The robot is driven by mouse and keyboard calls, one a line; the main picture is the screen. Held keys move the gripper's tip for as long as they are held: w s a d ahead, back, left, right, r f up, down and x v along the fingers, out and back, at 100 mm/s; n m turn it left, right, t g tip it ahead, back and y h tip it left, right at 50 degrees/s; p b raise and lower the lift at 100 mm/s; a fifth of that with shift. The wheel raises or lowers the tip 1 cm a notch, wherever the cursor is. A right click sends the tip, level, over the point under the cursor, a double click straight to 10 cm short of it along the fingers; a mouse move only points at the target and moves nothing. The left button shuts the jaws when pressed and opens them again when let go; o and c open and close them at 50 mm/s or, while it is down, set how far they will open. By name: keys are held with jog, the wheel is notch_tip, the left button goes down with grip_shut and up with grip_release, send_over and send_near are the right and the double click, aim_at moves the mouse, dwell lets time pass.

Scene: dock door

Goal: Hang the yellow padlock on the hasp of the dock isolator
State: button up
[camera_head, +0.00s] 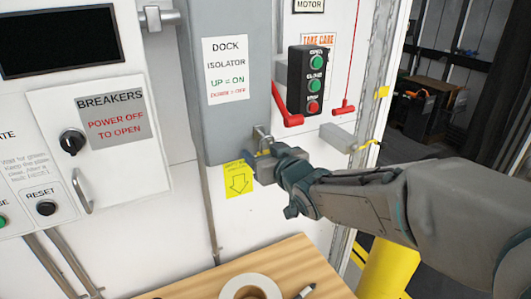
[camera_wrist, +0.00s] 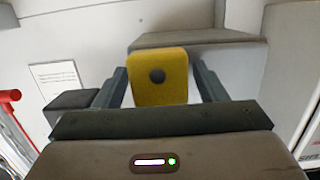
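The dock isolator (camera_head: 228,125) is a tall grey box with a white label. Its hasp (camera_head: 259,133) is a small metal piece at the lower right edge of the box. My gripper (camera_head: 263,160) is right at this hasp, just below it. In the head view my gripper mostly covers the padlock, and I cannot tell whether the shackle is through the hasp.
A red lever (camera_head: 288,119) and a push-button box (camera_head: 307,80) are right of the isolator. A wooden table (camera_head: 190,287) with a tape roll (camera_head: 250,286) stands in front. The breaker panel (camera_head: 100,140) is at left.

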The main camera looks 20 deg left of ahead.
jog(key=shift+s, duration=0.1)
jog(key=b+v, duration=0.1)
jog(key=v, duration=1.3)
jog(key=w+d+f+m+h, duration=0.25)
jog(key=d+f+h, duration=0.2)
jog(key=d, duration=0.55)
jog(key=w+d+f+m+h, duration=0.1)
jog(key=d+f+m+h, duration=0.3)
jog(key=d, duration=0.5)
jog(key=s+d+f+m+g+h, duration=0.2)
jog(key=s+d+f+g, duration=0.1)
jog(key=s+d, duration=0.2)
jog(key=s+d+f+m+g+h, duration=0.1)
jog(key=s+d+f+g+h, duration=0.1)
jog(key=s+d, duration=0.3)
jog(key=s+g, duration=0.1)
jog(key=s, duration=0.2)
jog(key=shift+d+f+m+g, duration=0.3)
jog(key=shift+d+f+m, duration=0.05)
jog(key=shift+d+f, duration=0.05)
